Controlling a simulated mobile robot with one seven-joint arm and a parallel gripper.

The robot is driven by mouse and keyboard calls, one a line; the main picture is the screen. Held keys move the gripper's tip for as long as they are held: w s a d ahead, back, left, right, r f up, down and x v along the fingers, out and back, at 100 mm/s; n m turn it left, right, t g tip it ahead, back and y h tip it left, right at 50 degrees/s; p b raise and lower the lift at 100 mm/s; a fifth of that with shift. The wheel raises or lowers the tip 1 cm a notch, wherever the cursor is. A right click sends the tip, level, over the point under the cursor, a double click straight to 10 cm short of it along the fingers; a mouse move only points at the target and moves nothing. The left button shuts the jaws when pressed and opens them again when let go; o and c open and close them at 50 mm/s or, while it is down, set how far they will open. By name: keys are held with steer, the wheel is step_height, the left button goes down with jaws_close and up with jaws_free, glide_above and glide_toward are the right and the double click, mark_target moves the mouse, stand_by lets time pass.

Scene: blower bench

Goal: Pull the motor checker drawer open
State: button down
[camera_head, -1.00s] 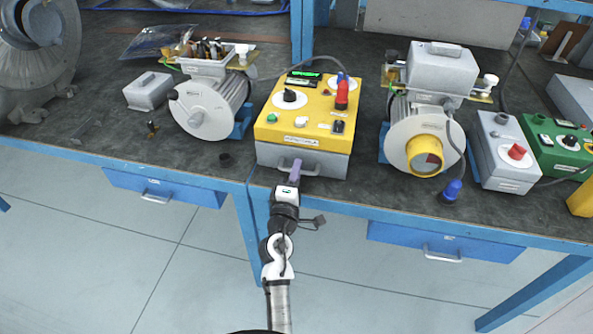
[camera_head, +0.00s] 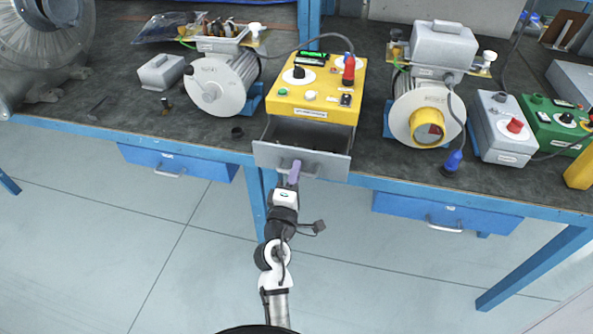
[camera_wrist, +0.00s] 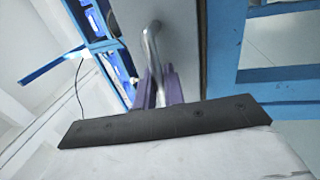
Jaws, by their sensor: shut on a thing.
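The motor checker (camera_head: 315,78) is a yellow-topped box with knobs and a small green display, standing at the bench's front edge. Its grey drawer (camera_head: 325,162) is pulled part way out toward me, past the bench edge, and its dark inside looks empty. My gripper (camera_head: 293,175) is at the drawer front with its purple fingers shut on the metal handle (camera_head: 284,166). In the wrist view the curved handle (camera_wrist: 152,50) runs down between the purple fingers (camera_wrist: 160,88), in front of the grey drawer front (camera_wrist: 180,40). The fingertips are partly hidden.
A motor (camera_head: 220,85) stands left of the checker and another motor (camera_head: 425,105) stands right of it. Grey (camera_head: 503,130) and green (camera_head: 560,125) control boxes are further right. Blue bench drawers hang below on the left (camera_head: 180,163) and right (camera_head: 445,212). Open floor lies in front.

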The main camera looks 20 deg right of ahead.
steer(key=shift+v, duration=1)
steer(key=shift+r, duration=0.2)
steer(key=c, duration=1.6)
jaws_free()
steer(key=shift+c, duration=0.2)
